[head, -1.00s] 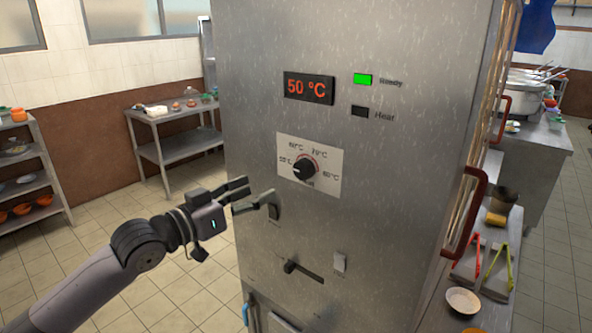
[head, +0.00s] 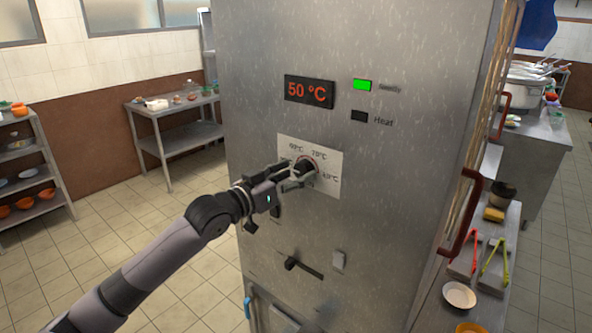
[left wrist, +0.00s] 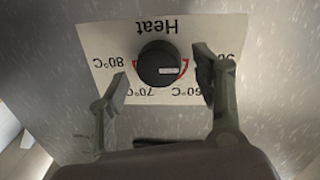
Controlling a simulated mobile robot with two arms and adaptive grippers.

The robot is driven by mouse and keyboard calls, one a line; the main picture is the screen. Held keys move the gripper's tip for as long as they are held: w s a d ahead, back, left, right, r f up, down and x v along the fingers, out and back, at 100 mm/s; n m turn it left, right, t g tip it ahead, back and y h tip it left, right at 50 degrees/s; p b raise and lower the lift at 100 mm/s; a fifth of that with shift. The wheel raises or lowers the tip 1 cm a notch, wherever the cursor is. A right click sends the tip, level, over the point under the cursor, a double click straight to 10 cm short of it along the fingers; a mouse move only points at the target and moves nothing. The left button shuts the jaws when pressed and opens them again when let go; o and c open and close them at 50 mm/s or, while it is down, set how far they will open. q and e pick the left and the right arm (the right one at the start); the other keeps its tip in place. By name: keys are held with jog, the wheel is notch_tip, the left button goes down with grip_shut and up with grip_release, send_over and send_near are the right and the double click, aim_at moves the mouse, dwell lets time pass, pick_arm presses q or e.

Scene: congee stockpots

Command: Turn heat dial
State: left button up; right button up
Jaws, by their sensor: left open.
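The heat dial (left wrist: 160,64) is a round black knob with a white mark, on a white label plate (head: 327,184) on the steel cabinet front. In the head view the dial (head: 306,167) is partly hidden by my left gripper (head: 300,174). In the left wrist view the open fingers of my left gripper (left wrist: 162,85) stand on either side of the dial, with gaps; I see no clear contact. The plate reads upside down there, with "Heat" and temperature marks. The display (head: 309,91) shows 50 °C. My right gripper is not in view.
A green lamp (head: 362,85) is lit above a dark Heat lamp (head: 359,116). A red handle (head: 461,213) juts from the cabinet's right side. Tongs and bowls lie on the right counter.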

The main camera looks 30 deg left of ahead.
pick_arm(q)
jog(key=shift+w+d, duration=0.1)
jog(key=shift+w, duration=0.3)
jog(key=shift+c, duration=0.5)
jog(key=c, duration=1.1)
